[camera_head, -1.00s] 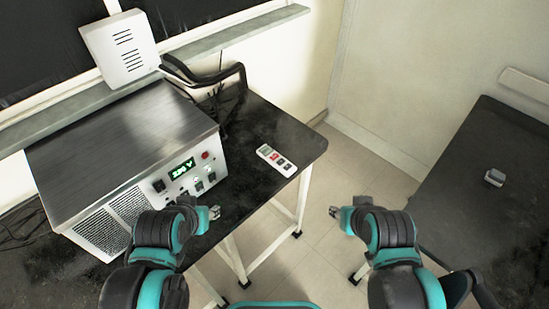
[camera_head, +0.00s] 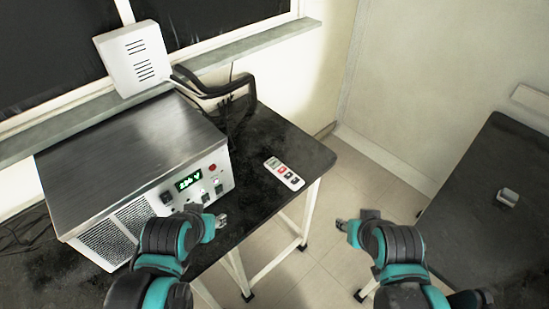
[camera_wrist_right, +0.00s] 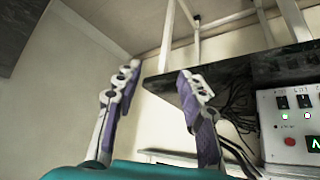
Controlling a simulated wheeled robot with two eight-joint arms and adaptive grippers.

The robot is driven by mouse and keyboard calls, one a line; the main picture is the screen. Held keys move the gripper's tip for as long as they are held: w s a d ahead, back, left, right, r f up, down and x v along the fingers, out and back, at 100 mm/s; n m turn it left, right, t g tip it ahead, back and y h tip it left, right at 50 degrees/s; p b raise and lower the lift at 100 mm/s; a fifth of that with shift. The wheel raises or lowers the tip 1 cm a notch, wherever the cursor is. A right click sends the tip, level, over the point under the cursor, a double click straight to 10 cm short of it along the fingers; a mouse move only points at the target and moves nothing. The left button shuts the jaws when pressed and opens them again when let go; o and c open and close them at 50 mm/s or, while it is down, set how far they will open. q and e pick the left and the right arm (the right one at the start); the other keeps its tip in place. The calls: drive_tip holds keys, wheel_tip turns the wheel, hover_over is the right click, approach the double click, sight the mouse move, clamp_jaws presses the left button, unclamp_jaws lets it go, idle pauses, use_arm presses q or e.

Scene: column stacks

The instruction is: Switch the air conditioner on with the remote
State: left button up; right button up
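The white remote (camera_head: 284,173) with red and dark buttons lies flat on the black table, near its right front part. My left gripper (camera_head: 221,221) is in front of the metal instrument, left of and nearer than the remote; its fingers are too small to judge. My right gripper (camera_head: 343,226) is over the floor gap, right of the remote and apart from it. In the right wrist view its two fingers (camera_wrist_right: 160,82) stand apart with nothing between them. I cannot identify an air conditioner for certain; a white slotted box (camera_head: 133,58) is by the window.
A metal instrument (camera_head: 130,150) with a green display fills the table's left part. The black table (camera_head: 300,150) is clear around the remote. Another dark table (camera_head: 480,215) at right bears a small grey object (camera_head: 507,197).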

idle(0.4)
clamp_jaws()
idle(1.2)
